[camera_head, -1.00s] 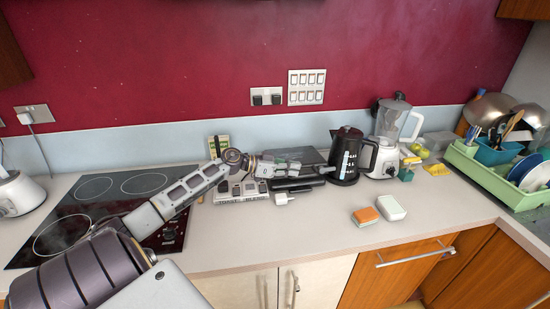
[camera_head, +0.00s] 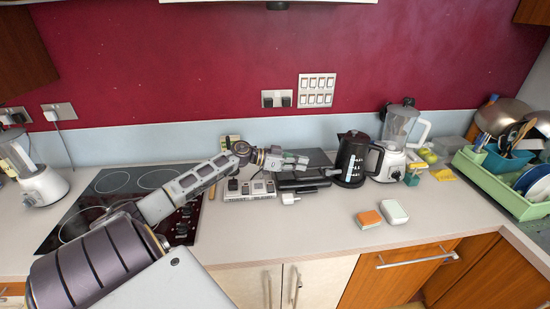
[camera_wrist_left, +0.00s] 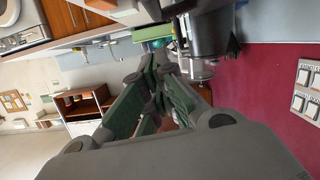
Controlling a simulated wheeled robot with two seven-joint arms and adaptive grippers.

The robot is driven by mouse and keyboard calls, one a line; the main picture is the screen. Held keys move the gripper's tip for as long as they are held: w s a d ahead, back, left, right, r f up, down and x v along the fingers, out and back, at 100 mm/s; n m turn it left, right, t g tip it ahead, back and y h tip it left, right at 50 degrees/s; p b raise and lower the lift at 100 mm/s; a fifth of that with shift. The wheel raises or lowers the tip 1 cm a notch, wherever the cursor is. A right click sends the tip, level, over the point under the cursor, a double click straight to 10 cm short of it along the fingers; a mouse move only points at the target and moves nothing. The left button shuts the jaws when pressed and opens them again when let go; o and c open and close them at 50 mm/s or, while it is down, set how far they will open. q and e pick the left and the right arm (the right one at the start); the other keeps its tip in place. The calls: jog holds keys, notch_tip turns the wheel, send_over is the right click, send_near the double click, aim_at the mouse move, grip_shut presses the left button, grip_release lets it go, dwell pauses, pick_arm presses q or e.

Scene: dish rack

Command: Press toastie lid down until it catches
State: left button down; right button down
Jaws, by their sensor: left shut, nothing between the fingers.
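The toastie maker (camera_head: 319,157) is a flat dark appliance on the worktop, left of the black kettle (camera_head: 353,157). Its lid looks roughly level, with dark handle parts (camera_head: 300,184) at the front. Whether the lid is caught cannot be told. My left gripper (camera_head: 306,161) reaches in from the left and lies over the toastie maker, hiding part of it. Its fingers are shut and empty; they meet in the left wrist view (camera_wrist_left: 158,78). Contact with the lid cannot be told. My right gripper is not in view.
The kettle, also in the left wrist view (camera_wrist_left: 208,35), stands close beyond my fingertips, with a blender (camera_head: 398,145) to its right.

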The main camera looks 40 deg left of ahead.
pick_arm(q)
jog(key=b+v, duration=0.1)
jog(key=v, duration=0.9)
dwell(0.7)
jog(key=shift+s+d, duration=0.1)
jog(key=shift+s+f, duration=0.1)
dwell(0.6)
